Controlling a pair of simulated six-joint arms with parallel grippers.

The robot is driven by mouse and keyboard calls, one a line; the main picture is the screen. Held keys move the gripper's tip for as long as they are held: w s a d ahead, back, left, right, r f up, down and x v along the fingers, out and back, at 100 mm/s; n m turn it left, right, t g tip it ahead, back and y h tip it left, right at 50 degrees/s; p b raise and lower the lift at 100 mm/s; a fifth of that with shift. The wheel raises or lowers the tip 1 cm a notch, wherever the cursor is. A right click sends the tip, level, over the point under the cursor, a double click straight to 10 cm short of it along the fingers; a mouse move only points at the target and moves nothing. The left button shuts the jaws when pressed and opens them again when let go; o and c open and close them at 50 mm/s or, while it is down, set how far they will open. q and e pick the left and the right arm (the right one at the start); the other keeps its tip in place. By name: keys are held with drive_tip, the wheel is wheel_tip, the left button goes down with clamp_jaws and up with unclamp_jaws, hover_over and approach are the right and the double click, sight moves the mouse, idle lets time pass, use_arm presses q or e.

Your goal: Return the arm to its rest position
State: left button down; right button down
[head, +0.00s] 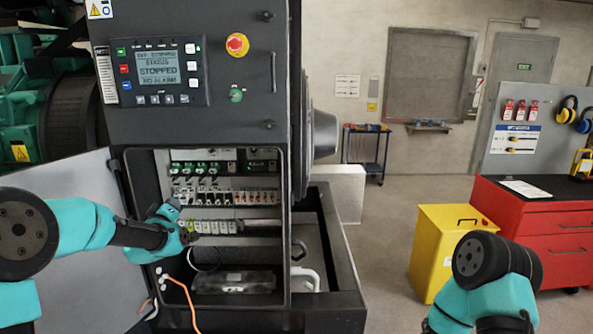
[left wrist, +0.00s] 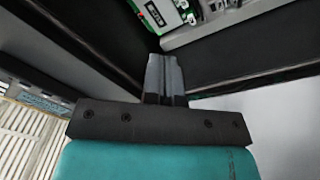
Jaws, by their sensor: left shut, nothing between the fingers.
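My left arm (head: 85,226) comes in from the left, past the open cabinet door. My left gripper (head: 190,236) is at the left side of the open electrical cabinet, in front of the lower row of terminals. In the left wrist view its fingers (left wrist: 165,72) are together with nothing between them, close to a dark cabinet edge. My right arm (head: 495,283) shows at the lower right, bent; its gripper is out of the picture.
The cabinet door (head: 75,200) stands open on the left. Breakers (head: 255,198) and an orange cable (head: 180,287) are inside or at the cabinet. A control panel (head: 158,70) reads STOPPED. A yellow bin (head: 440,245) and red tool cabinet (head: 545,230) stand right. Floor between is clear.

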use_arm(q)
drive_tip(key=s+d+f+m+g+h, duration=0.1)
drive_tip(key=s+d+f+g, duration=0.25)
drive_tip(key=f, duration=0.75)
drive_tip(key=s+d+f+m+g+h, duration=0.1)
drive_tip(key=s+d+f+m+g, duration=0.3)
drive_tip(key=f, duration=0.6)
drive_tip(key=s+d+f+n+g+h, duration=0.1)
drive_tip(key=s+d+f+g, duration=0.1)
drive_tip(key=s+f, duration=0.65)
drive_tip(key=s+d+f+m+g, duration=0.2)
drive_tip(key=s+f, duration=0.6)
drive_tip(key=s, duration=0.4)
drive_tip(key=s+d+f+m+g+h, duration=0.1)
drive_tip(key=s+d+f+g, duration=0.3)
drive_tip(key=s, duration=0.9)
wheel_tip(320, 180, down, 5)
drive_tip(key=m+g, duration=0.1)
drive_tip(key=g, duration=0.2)
drive_tip(key=shift+f, duration=0.2)
